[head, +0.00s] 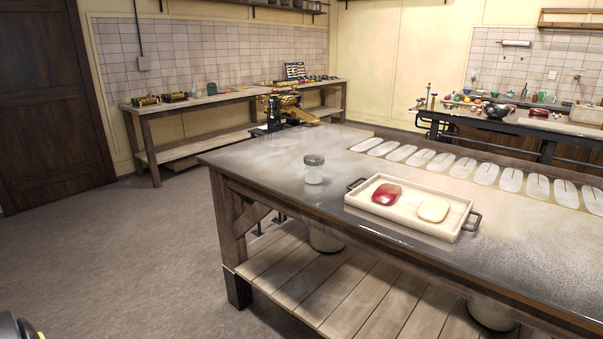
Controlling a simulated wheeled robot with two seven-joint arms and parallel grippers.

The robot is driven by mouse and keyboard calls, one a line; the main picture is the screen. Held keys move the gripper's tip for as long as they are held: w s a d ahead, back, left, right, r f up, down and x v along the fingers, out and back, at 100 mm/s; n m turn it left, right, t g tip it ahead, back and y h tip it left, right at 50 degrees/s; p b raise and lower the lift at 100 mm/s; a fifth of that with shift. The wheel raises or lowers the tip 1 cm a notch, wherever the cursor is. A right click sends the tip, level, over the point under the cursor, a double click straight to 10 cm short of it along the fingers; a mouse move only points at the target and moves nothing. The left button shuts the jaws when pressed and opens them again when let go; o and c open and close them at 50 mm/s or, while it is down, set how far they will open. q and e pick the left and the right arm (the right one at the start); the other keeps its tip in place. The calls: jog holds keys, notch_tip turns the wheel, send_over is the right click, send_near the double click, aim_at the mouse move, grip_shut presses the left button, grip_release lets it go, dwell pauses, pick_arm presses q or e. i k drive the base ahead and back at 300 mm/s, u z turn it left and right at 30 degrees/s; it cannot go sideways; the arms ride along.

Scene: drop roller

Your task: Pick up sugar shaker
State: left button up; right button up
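The sugar shaker (314,174), a small clear jar with pale contents and a grey lid, stands upright on the table (262,170) near its left front edge. Nothing touches it and nothing hides it. Neither of my grippers shows in the head view. A dark rounded piece at the bottom left corner is only partly in view and I cannot tell what it is.
A cream tray (405,226) with dark handles stands to the right of the shaker, holding a red block (385,194) and a cream block (433,209). A brass machine (285,108) is behind. Open floor (120,260) lies to the left.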

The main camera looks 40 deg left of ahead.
aim_at(314, 175)
jog(key=u, duration=2.35)
jog(key=i, duration=1.75)
jog(key=z, duration=2.3)
